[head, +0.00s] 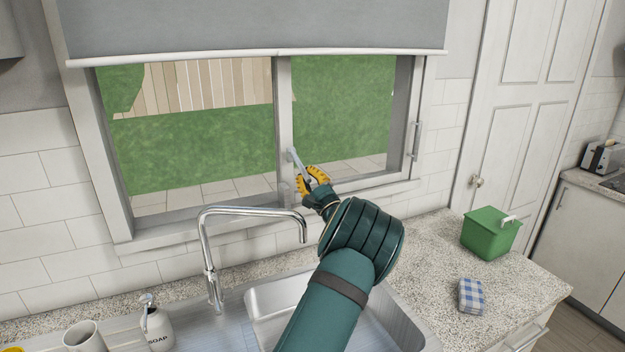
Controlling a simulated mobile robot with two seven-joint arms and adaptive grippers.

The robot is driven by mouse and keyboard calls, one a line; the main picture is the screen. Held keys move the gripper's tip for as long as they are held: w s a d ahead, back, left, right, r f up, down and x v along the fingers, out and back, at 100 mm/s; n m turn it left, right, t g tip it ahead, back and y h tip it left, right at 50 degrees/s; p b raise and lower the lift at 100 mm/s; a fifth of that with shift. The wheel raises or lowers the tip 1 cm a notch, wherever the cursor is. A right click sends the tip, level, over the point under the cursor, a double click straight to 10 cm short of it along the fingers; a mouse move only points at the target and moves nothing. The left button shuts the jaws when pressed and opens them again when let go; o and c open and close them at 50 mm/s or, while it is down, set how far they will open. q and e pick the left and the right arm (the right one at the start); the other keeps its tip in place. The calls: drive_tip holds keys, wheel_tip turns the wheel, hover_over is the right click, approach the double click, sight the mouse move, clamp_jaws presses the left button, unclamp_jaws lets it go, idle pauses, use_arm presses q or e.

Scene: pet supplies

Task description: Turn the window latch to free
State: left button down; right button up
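The window latch (297,162) is a slim pale metal lever on the middle upright of the sliding window. It slants down and to the right from its pivot.
A curved tap (211,250) stands left of my arm, over the steel sink (262,302). A soap bottle (157,325) and a cup (84,337) are at bottom left. A green bin (488,234) and a checked cloth (471,297) sit on the right counter. A blind (255,25) covers the window top.

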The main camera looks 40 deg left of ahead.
idle(0.3)
use_arm(q)
drive_tip(key=shift+s+d+r+h+p, duration=0.1)
drive_tip(key=shift+s+r+h+p, duration=0.35)
drive_tip(key=shift+r+p, duration=0.25)
drive_tip(key=shift+f, duration=0.15)
use_arm(e)
drive_tip(key=shift+r, duration=0.75)
use_arm(q)
drive_tip(key=shift+w+f, duration=0.1)
drive_tip(key=shift+f, duration=0.05)
use_arm(e)
drive_tip(key=shift+f, duration=0.1)
use_arm(q)
drive_tip(key=shift+w+d+f+b, duration=0.15)
drive_tip(key=shift+f+b, duration=0.05)
drive_tip(key=shift+b, duration=0.15)
drive_tip(key=d+f+b, duration=0.2)
drive_tip(key=d+f, duration=0.4)
drive_tip(key=d, duration=0.3)
drive_tip(key=shift+f+b, duration=0.15)
drive_tip(key=shift+b, duration=0.15)
use_arm(e)
drive_tip(key=x, duration=0.3)
drive_tip(key=shift+w+a+f, duration=0.1)
drive_tip(key=shift+w+f, duration=0.2)
